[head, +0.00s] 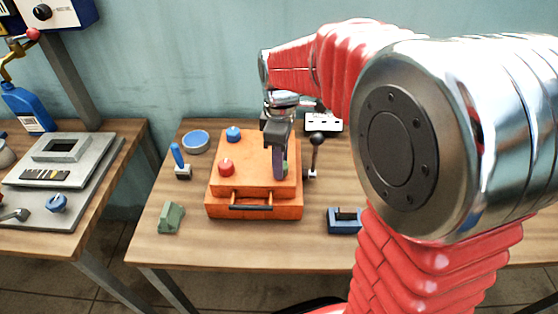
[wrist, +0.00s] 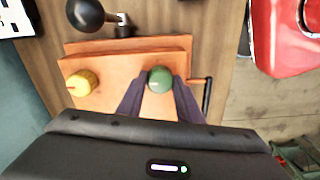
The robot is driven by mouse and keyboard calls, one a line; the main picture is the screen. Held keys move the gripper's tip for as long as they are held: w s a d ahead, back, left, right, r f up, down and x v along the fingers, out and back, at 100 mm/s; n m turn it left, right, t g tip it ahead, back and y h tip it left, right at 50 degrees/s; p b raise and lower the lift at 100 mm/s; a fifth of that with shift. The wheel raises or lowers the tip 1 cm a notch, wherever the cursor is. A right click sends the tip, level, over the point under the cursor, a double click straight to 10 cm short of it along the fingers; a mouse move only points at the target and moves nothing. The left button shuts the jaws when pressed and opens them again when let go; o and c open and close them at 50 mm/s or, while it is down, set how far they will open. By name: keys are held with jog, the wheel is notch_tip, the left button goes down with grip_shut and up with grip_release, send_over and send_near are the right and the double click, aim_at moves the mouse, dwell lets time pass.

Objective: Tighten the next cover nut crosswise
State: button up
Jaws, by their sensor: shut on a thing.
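An orange box with a cover (head: 252,187) stands on the middle table. Its cover carries coloured nuts: a blue nut (head: 233,133) at the back left, a red nut (head: 226,167) at the front left, and a yellow nut (wrist: 82,83) that shows in the wrist view. My gripper (head: 280,168) reaches down at the cover's front right. In the wrist view my gripper (wrist: 158,84) has its two fingers shut on the round green nut (wrist: 160,78), one on each side. Only a sliver of green shows in the head view. The yellow nut is hidden there behind my gripper.
A lever with a black ball knob (head: 316,139) stands close right of the box. A blue-handled tool (head: 178,156), blue bowl (head: 196,141), green wedge (head: 171,217) and blue block (head: 345,220) lie around it. The table (head: 200,252) is clear in front.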

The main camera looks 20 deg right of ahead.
jog(key=c, duration=0.3)
jog(key=shift+a, duration=0.25)
jog(key=shift+c, duration=0.5)
jog(key=shift+w+d, duration=0.1)
jog(key=shift+d, duration=0.15)
jog(key=shift+m, duration=0.4)
jog(key=m, duration=0.5)
jog(key=shift+r, duration=0.1)
jog(key=m, duration=1.2)
jog(key=shift+m, duration=0.4)
jog(key=m, duration=0.5)
jog(key=shift+m, duration=0.3)
